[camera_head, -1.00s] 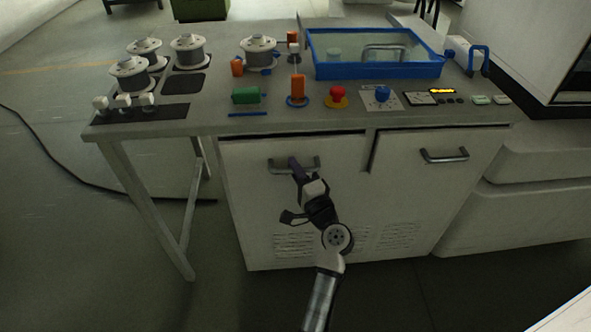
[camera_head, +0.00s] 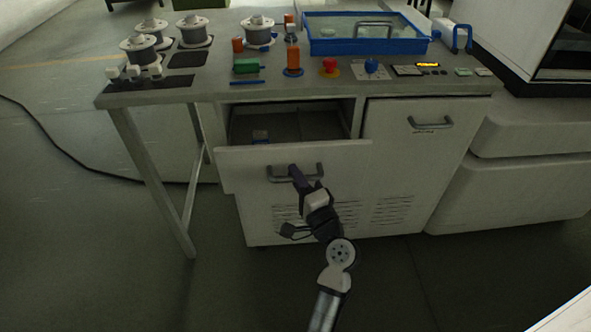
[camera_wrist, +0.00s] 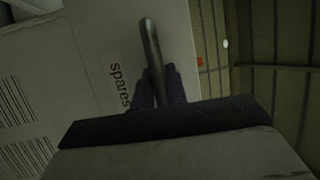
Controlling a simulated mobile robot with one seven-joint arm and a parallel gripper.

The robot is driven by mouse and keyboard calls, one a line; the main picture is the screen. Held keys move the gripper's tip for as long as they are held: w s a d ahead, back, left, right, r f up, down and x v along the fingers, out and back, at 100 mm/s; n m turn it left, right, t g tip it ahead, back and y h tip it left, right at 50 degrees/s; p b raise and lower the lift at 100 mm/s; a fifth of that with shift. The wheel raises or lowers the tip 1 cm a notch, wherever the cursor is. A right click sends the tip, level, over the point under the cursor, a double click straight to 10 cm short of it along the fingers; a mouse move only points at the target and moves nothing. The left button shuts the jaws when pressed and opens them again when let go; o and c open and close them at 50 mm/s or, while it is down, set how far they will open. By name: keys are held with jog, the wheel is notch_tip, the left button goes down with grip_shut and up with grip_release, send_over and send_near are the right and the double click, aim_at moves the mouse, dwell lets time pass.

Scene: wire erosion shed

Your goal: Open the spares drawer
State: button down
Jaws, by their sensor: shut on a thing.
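The spares drawer (camera_head: 345,155) stands pulled part of the way out from the left side of the grey bench cabinet. My gripper (camera_head: 294,172) is shut on the bar handle (camera_head: 312,171) of the drawer front. In the wrist view the two dark fingers (camera_wrist: 158,88) close around the handle (camera_wrist: 151,50). The word "spares" (camera_wrist: 119,86) is on the drawer front beside them. The fingers hide part of the handle.
The bench top holds several wire spools (camera_head: 194,32), an orange post (camera_head: 292,58), a red button (camera_head: 329,65) and a blue-rimmed tank (camera_head: 370,46). A second front with a handle (camera_head: 430,124) is shut at right.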

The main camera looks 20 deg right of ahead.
jog(key=shift+s+a, duration=0.25)
jog(key=shift+s, duration=0.55)
jog(key=shift+s+a, duration=0.2)
jog(key=shift+s, duration=0.55)
jog(key=c, duration=1.4)
grip_release()
